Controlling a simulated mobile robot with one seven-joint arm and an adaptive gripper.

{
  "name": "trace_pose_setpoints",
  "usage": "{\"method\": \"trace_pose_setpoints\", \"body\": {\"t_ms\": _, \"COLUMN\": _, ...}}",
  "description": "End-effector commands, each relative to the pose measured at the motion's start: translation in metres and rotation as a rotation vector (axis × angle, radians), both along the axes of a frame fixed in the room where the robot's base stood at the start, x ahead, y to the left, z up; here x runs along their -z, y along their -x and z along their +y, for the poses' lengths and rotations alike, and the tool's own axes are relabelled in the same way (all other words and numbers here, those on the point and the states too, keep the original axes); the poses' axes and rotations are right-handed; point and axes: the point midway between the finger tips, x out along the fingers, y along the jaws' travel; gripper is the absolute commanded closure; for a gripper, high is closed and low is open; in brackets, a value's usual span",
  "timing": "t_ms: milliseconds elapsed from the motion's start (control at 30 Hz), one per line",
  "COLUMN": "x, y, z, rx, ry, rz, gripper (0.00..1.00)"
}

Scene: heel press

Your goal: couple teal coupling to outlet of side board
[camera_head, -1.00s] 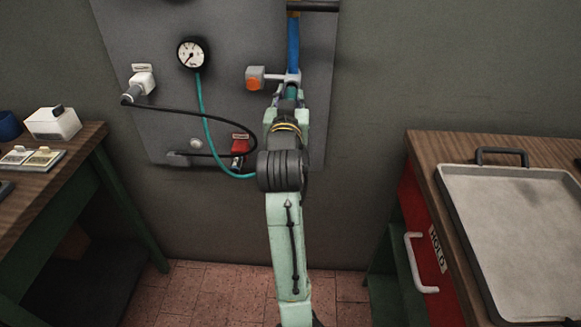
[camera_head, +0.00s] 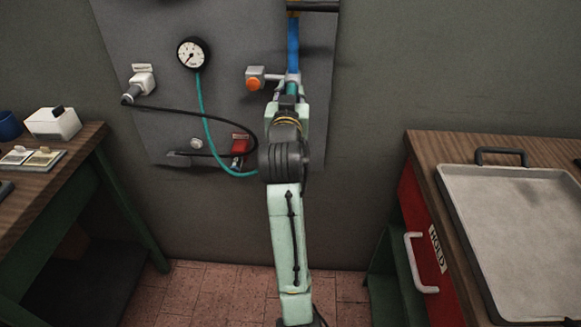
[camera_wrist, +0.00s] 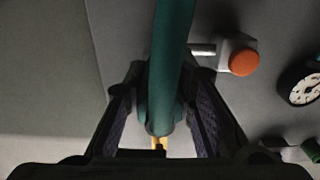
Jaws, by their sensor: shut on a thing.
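The teal coupling (camera_wrist: 168,85) is a long teal cylinder between the two fingers of my gripper (camera_wrist: 163,78), which is shut on it. In the head view, a short teal piece (camera_head: 291,89) shows just above my gripper (camera_head: 288,104). It is in line with a pale fitting (camera_head: 292,78) at the lower end of a blue pipe on the grey board (camera_head: 225,100). The fitting looks like the outlet. I cannot tell whether the coupling is seated on it or only close below. My wrist hides most of the coupling.
An orange knob (camera_head: 253,84) on a grey housing sits left of the fitting. A gauge (camera_head: 193,53) with a teal hose (camera_head: 206,122), a black cable (camera_head: 190,110) and a red part (camera_head: 241,145) are on the board. Benches stand left and right, the right bearing a tray (camera_head: 520,225).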

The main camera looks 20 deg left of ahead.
Motion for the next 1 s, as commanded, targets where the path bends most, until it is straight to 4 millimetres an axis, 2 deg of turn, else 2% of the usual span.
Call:
{"method": "trace_pose_setpoints", "body": {"t_ms": 67, "x": 0.000, "y": -0.002, "z": 0.000, "rx": 0.001, "ry": 0.000, "rz": 0.001, "gripper": 1.00}}
{"method": "trace_pose_setpoints", "body": {"t_ms": 100, "x": 0.000, "y": -0.002, "z": 0.000, "rx": 0.001, "ry": 0.000, "rz": 0.001, "gripper": 0.74}}
{"method": "trace_pose_setpoints", "body": {"t_ms": 400, "x": 0.000, "y": -0.002, "z": 0.000, "rx": 0.001, "ry": 0.000, "rz": 0.001, "gripper": 0.54}}
{"method": "trace_pose_setpoints", "body": {"t_ms": 767, "x": 0.001, "y": 0.001, "z": 0.000, "rx": 0.000, "ry": 0.001, "rz": 0.002, "gripper": 0.53}}
{"method": "trace_pose_setpoints", "body": {"t_ms": 867, "x": 0.001, "y": 0.011, "z": -0.003, "rx": 0.000, "ry": 0.001, "rz": 0.001, "gripper": 0.53}}
{"method": "trace_pose_setpoints", "body": {"t_ms": 1000, "x": 0.001, "y": 0.035, "z": -0.010, "rx": -0.001, "ry": 0.000, "rz": 0.000, "gripper": 0.53}}
